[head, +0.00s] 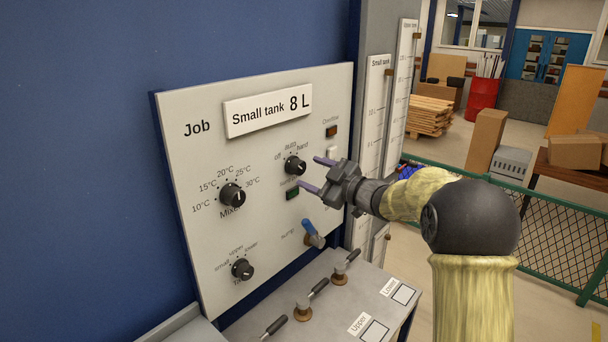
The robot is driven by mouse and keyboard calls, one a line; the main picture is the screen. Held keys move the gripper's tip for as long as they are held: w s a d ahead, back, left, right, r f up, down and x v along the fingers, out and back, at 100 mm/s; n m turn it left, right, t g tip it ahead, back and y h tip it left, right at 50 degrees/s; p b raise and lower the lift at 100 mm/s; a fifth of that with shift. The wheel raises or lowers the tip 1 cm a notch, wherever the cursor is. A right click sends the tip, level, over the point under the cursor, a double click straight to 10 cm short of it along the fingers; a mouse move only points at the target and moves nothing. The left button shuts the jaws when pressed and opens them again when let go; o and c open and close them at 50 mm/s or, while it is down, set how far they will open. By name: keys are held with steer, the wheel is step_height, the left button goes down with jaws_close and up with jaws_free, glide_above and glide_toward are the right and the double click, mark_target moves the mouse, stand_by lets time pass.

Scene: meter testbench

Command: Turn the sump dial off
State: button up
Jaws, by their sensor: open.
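A black dial (296,165) marked off, auto and hand is on the upper right of the light grey panel (225,290). It is the only dial in view with an off mark. The name below it is too small to read surely. Its white mark seems to point up and right, towards hand, but is small. My gripper (310,172) is open and empty at the right of this dial. Its two purple fingers point at the panel, one tip above the other. I cannot tell whether they touch anything.
The Mixer dial (232,195) is to the left and another dial (242,268) is below it. Several black-handled valves stand on the ledge (255,318). Tall gauges (374,110) stand right.

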steer(key=b+v, duration=0.3)
steer(key=v, duration=0.9)
steer(key=shift+s+d, duration=0.3)
steer(key=s+d+f+m+h, duration=0.3)
steer(key=d+f+m+h, duration=0.1)
steer(key=f+m+h, duration=0.25)
steer(key=s+d+f+m+h, duration=0.3)
steer(key=d+f+m+h, duration=0.1)
steer(key=f+m+h, duration=0.25)
steer(key=s+f+m+g, duration=0.1)
steer(key=s+f+g, duration=0.1)
steer(key=s+f, duration=0.2)
steer(key=s+f+m+g, duration=0.2)
steer(key=s+f+g, duration=0.1)
steer(key=s, duration=0.7)
steer(key=s+f+m+g+h, duration=0.1)
steer(key=s+f+g, duration=0.2)
steer(key=s+f, duration=0.2)
steer(key=shift+s+a, duration=0.3)
steer(key=shift+s, duration=0.75)
